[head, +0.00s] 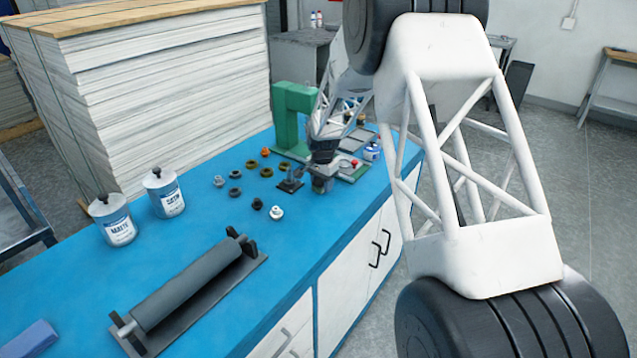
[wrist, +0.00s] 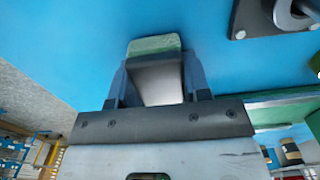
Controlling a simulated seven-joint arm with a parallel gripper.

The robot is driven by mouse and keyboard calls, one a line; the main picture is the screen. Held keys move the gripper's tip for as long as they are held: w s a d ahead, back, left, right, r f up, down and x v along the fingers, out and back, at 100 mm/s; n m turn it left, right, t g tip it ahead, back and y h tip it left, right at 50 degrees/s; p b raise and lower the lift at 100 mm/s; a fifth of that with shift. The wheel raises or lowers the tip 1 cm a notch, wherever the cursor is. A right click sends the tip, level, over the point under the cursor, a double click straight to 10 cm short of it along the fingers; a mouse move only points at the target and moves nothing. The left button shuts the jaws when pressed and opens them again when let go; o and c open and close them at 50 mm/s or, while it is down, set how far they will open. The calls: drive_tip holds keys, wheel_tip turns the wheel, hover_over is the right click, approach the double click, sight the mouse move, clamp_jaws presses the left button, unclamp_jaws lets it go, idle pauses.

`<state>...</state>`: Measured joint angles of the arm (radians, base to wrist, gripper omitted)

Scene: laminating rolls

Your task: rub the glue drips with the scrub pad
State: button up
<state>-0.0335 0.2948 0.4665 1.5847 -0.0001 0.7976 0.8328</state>
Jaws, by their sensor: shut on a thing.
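My gripper (head: 322,183) is low over the blue bench, towards its front edge near the cabinet doors. In the wrist view my gripper (wrist: 156,82) has its two blue-grey fingers on either side of a grey block with a green face, which looks like the scrub pad (wrist: 153,44). The gripper is shut on it. Whether the pad touches the bench cannot be told. In the head view the pad is hidden or too small to make out. I cannot pick out any glue drips in either view.
A dark plate with a post (head: 290,184) stands close left of my gripper. Several small rings (head: 252,164) lie further left. A green frame (head: 292,120) stands behind. A grey roller (head: 190,285), two white cans (head: 114,220) and a blue block (head: 30,340) occupy the left bench.

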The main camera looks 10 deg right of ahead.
sight(334, 195)
drive_tip(key=shift+s+d+f, duration=0.15)
drive_tip(key=shift+s+d, duration=0.4)
drive_tip(key=shift+d, duration=0.05)
drive_tip(key=shift+s+d+f, duration=0.15)
drive_tip(key=shift+s+d, duration=0.4)
drive_tip(key=shift+s+d+r, duration=0.1)
drive_tip(key=shift+s+d, duration=0.45)
drive_tip(key=shift+s, duration=0.05)
drive_tip(key=shift+d+r, duration=0.1)
drive_tip(key=shift+r, duration=0.1)
wheel_tip(334, 195, up, 8)
drive_tip(key=shift+f, duration=0.15)
drive_tip(key=shift+s, duration=0.1)
